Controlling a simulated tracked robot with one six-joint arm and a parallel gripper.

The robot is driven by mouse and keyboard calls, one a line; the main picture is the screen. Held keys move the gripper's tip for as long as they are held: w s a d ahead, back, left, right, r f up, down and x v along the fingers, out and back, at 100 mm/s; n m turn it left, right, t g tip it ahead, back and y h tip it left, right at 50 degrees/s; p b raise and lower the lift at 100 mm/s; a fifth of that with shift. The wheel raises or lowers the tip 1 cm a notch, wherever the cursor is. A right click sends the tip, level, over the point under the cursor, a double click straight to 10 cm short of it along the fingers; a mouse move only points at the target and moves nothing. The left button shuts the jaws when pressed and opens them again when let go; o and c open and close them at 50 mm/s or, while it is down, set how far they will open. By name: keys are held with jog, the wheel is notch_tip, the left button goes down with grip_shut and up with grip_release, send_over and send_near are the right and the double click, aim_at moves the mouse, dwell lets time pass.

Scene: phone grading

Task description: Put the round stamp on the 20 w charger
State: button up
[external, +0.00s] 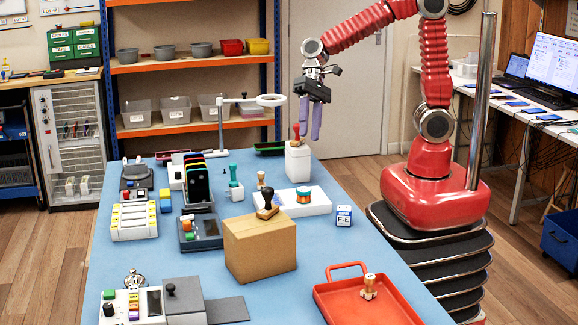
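Several stamps are in view, and I cannot tell from the picture which is the round one. A red-handled stamp (296,132) stands on a tall white block (298,162). A green-handled stamp (233,173) stands on a small white cube (236,193), which may be a charger; no wattage is readable. A black-handled stamp (267,205) is on the cardboard box (260,249).
Devices line the left side. The blue tabletop (335,250) is clear between the cardboard box and red tray.

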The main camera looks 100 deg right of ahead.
jog(key=s+d+r+n+t+h, duration=0.1)
jog(key=s+r+n+h, duration=0.1)
jog(key=s+n, duration=0.4)
jog(key=s+d+r+n+t+h, duration=0.1)
jog(key=s+n+h, duration=0.3)
jog(key=s, duration=0.6)
jog(key=shift+s+d+r+n+t+h, duration=0.3)
jog(key=shift+d+r+n+t, duration=0.15)
jog(key=shift+r+n, duration=0.4)
